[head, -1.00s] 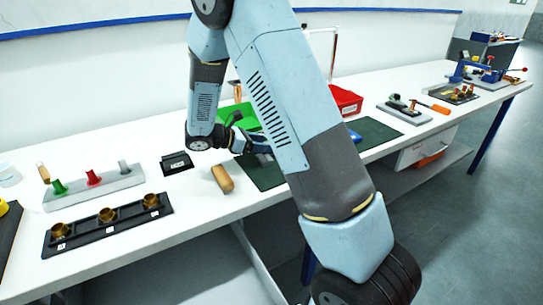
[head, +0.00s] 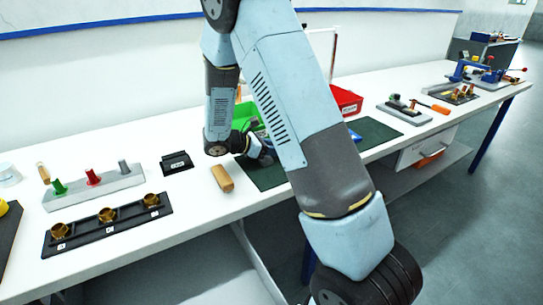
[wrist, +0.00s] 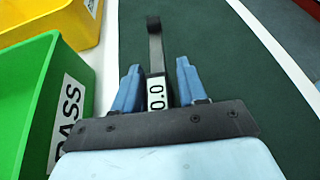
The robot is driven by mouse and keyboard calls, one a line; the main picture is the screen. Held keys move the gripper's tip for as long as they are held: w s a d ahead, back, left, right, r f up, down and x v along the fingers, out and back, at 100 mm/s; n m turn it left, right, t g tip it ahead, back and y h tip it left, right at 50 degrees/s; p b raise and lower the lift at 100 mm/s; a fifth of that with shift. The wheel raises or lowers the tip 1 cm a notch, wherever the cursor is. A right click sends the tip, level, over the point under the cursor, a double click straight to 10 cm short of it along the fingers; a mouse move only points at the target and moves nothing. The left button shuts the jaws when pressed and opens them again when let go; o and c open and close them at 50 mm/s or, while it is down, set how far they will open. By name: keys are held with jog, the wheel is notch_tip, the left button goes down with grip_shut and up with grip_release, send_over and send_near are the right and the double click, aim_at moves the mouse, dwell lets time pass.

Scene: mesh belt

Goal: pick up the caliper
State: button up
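The caliper (wrist: 155,48) shows in the wrist view as a dark, narrow tool with a white display reading 0.0, lying over the dark green mat (wrist: 225,60). My gripper (wrist: 158,78) has its two blue fingers on either side of the caliper, with a visible gap on each side. It is open, and the display end of the caliper is between the fingers. The lower end of the caliper is hidden by the gripper's body. In the head view my gripper (head: 262,152) is low over the mat, partly behind my arm, and I cannot make out the caliper there.
A green bin (wrist: 38,100) marked PASS stands close to the left of my gripper, with a yellow bin (wrist: 60,22) beyond it. In the head view, a wooden-coloured cylinder (head: 222,178), a black box (head: 176,163) and a red bin (head: 346,99) are nearby.

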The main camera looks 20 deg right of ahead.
grip_shut()
dwell(0.3)
